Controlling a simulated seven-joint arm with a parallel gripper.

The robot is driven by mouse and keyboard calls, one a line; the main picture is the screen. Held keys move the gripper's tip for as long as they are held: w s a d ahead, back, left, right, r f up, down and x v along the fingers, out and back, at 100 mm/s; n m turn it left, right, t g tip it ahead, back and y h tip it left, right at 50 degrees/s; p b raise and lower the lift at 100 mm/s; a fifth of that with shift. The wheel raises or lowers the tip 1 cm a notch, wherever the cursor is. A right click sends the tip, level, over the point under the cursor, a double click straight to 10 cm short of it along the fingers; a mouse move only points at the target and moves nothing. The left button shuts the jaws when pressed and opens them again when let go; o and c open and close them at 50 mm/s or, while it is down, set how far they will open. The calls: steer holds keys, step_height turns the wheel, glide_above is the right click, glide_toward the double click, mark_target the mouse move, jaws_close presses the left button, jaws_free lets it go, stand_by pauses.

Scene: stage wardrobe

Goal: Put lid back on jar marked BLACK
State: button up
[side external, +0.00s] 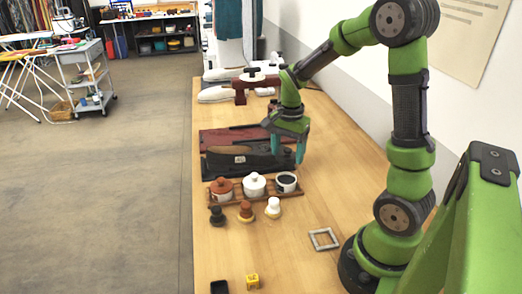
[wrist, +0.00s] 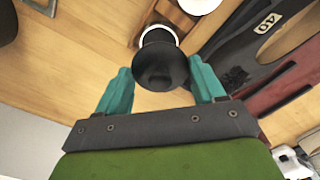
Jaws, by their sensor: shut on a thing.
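My gripper (side external: 288,150) is above the rack and just behind the right-hand jar in the side view. In the wrist view its teal fingers (wrist: 162,86) are shut on a rounded black lid (wrist: 160,68), which fills the gap between them. In the side view the lid is hard to pick out against the dark shoe form behind. The open white jar (side external: 286,187) with black contents stands at the rack's right end. In the wrist view a white rim (wrist: 148,31) shows partly behind the lid. No BLACK marking is readable.
A brown-lidded jar (side external: 221,190) and a white-lidded jar (side external: 254,187) share the wooden rack (side external: 239,201). Black (side external: 217,215), brown (side external: 245,212) and white (side external: 273,208) knobbed pieces stand in front. A dark shoe form (side external: 240,162) lies behind. The front table is mostly clear.

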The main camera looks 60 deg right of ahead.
steer(key=shift+f, duration=3.1)
steer(key=shift+f, duration=0.2)
steer(key=o, duration=1.1)
steer(key=shift+r, duration=0.15)
steer(key=shift+r, duration=3.4)
jaws_close()
